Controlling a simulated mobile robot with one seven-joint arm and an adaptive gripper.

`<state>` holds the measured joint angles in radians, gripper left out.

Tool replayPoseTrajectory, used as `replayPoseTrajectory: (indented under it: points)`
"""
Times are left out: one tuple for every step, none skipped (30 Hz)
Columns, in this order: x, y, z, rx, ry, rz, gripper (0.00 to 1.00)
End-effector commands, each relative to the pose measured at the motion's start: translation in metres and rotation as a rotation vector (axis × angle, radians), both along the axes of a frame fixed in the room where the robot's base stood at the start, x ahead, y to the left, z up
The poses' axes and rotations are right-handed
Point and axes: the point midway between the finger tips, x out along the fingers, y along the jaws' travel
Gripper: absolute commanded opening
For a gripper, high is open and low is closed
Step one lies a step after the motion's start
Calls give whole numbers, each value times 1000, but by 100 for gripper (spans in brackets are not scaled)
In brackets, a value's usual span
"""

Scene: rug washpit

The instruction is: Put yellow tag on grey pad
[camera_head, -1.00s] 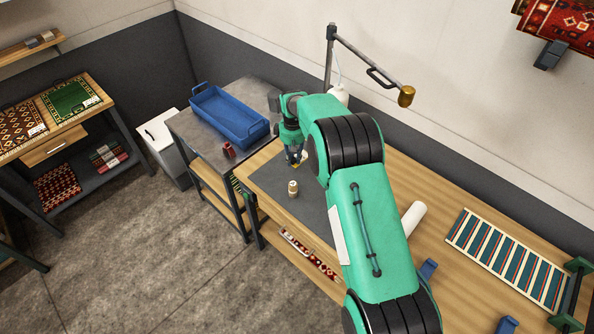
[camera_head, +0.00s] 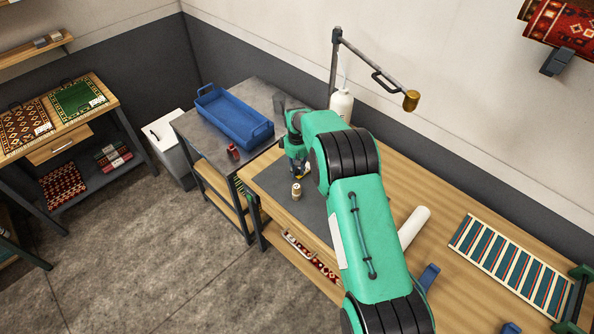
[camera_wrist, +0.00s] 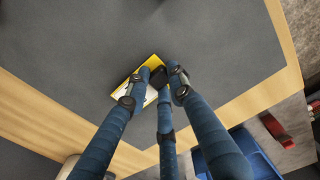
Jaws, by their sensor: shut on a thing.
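The yellow tag (camera_wrist: 126,77), with a white face partly in view, is gripped between the dark fingertips of my gripper (camera_wrist: 155,81) in the wrist view. The fingers cover part of it. In the head view my gripper (camera_head: 297,174) points down over the grey pad (camera_head: 262,180), and only a small yellow bit of the tag shows at its tips. The pad also fills the area behind the tag in the wrist view (camera_wrist: 190,35). I cannot tell whether the tag touches the pad.
A small tan spool (camera_head: 296,191) stands on the pad close to my gripper. A blue tub (camera_head: 228,118) and a red item (camera_head: 233,151) are on the side table. A white roll (camera_head: 413,223) and a striped rug piece (camera_head: 512,263) lie to the right.

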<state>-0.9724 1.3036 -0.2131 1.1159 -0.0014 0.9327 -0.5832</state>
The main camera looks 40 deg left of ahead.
Motion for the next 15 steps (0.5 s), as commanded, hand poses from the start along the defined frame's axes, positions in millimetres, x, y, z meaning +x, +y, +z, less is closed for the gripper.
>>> replayPoseTrajectory:
  points:
    - [0,0,-3,0,0,0,8]
    - [0,0,-4,0,0,0,8]
    - [0,0,-5,0,0,0,8]
    - [0,0,-6,0,0,0,8]
    - [0,0,-6,0,0,0,8]
    - [0,0,-6,0,0,0,8]
    - [0,0,-6,0,0,0,8]
    - [0,0,-6,0,0,0,8]
    - [0,0,-6,0,0,0,8]
    - [0,0,-6,0,0,0,8]
    - [0,0,-6,0,0,0,8]
    - [0,0,-6,0,0,0,8]
    - [0,0,-7,0,0,0,8]
    - [0,0,-8,0,0,0,8]
    - [0,0,-9,0,0,0,8]
